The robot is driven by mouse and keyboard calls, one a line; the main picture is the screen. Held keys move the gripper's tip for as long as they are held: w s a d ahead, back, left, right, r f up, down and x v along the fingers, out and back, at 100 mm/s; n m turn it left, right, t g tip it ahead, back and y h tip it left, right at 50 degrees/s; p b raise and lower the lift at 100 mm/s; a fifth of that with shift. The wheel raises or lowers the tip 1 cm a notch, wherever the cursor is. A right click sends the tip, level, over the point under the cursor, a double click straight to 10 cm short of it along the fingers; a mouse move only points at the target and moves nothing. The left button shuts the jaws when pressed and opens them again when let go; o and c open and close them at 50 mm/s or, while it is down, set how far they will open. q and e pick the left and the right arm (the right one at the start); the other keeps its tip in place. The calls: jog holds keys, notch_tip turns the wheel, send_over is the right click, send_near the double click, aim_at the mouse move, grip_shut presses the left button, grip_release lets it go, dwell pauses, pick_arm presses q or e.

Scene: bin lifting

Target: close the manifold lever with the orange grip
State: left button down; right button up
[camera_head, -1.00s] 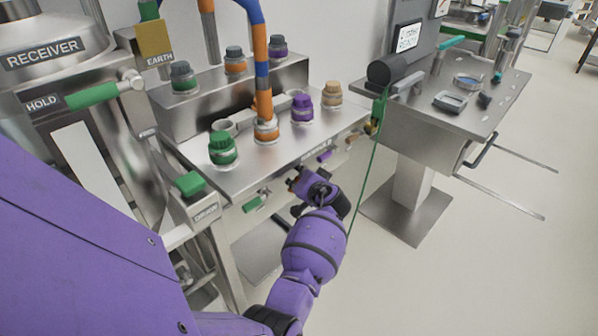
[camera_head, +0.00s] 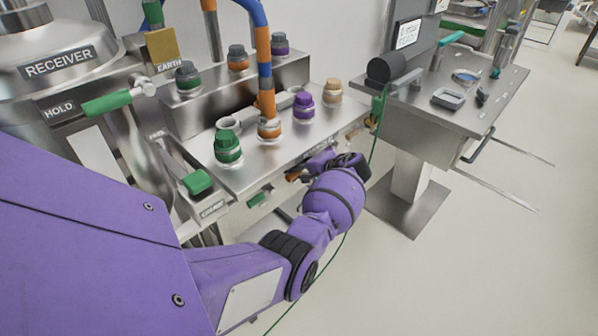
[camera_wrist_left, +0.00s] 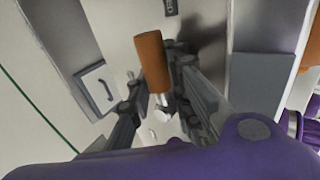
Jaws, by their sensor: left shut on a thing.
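The orange grip (camera_wrist_left: 152,62) of the manifold lever is a short cylinder on a bright metal stem in the left wrist view. My left gripper (camera_wrist_left: 157,78) has its dark fingers on either side of the lever and is shut on it. In the head view, my left gripper (camera_head: 294,177) is at the front face of the steel manifold bench (camera_head: 262,165), and the wrist and fingers mostly hide the lever there. My right gripper is not in view.
A green-grip lever (camera_head: 257,199) sits left of my gripper on the same front face. Capped ports, including a green one (camera_head: 228,147) and a purple one (camera_head: 303,105), stand on top. A green cable (camera_head: 371,150) hangs at the right.

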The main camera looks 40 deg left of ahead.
pick_arm(q)
jog(key=shift+d, duration=0.1)
dwell(0.4)
jog(key=c, duration=1.9)
grip_release()
jog(key=shift+o, duration=0.2)
jog(key=shift+r, duration=0.1)
jog(key=w+v, duration=0.1)
jog(key=v, duration=1.1)
jog(key=shift+s, duration=0.35)
jog(key=shift+w, duration=0.1)
